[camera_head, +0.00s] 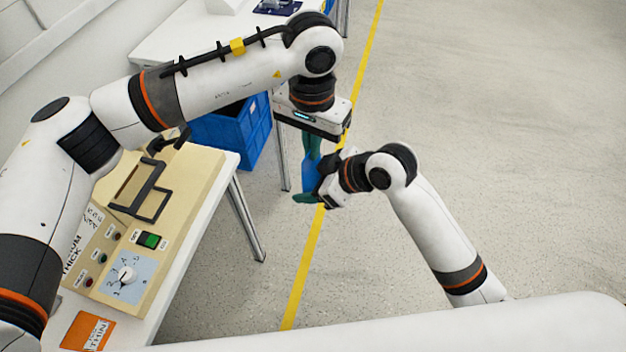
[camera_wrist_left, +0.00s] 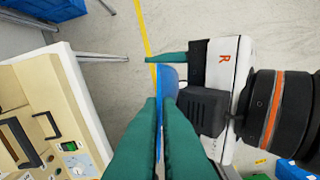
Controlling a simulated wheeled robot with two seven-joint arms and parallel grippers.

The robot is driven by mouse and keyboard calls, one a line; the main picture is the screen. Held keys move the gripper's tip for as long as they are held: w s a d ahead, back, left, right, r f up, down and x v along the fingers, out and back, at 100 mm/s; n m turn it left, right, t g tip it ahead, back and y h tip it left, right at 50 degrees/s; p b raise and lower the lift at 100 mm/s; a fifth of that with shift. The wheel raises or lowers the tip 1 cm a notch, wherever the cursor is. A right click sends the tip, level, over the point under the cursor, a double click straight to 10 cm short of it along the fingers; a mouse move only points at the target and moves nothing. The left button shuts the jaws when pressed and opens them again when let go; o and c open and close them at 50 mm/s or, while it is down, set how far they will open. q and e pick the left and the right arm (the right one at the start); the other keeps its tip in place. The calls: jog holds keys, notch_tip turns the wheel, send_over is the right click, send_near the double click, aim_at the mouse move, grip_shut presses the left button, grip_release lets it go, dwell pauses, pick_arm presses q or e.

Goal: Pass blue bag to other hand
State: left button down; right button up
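The blue bag (camera_head: 310,174) hangs in the air below my left gripper (camera_head: 313,145), whose green fingers point down. In the left wrist view the fingers of my left gripper (camera_wrist_left: 168,120) are close together with the blue bag (camera_wrist_left: 172,76) between them, shut on its upper part. My right gripper (camera_head: 312,194) reaches in from the right at the bag's lower part. One green finger shows at the bag's lower end; the other is hidden. Its dark finger mounts appear spread, so it looks open around the bag. Contact with the bag cannot be told.
A table (camera_head: 229,172) at left carries a beige switch panel (camera_head: 190,172) with a rotary dial (camera_head: 126,274), a green switch (camera_head: 150,240) and black handles. A blue crate (camera_head: 236,132) stands behind it. A yellow floor line (camera_head: 309,257) runs beneath the grippers. Open floor lies to the right.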

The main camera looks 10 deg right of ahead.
pick_arm(q)
jog(key=shift+w, duration=0.1)
pick_arm(e)
jog(key=shift+s+a, duration=0.1)
jog(key=shift+c, duration=1.4)
pick_arm(q)
jog(key=c, duration=1.6)
grip_release()
pick_arm(e)
jog(key=shift+c, duration=0.2)
pick_arm(q)
jog(key=shift+o, duration=0.2)
jog(key=shift+r, duration=0.1)
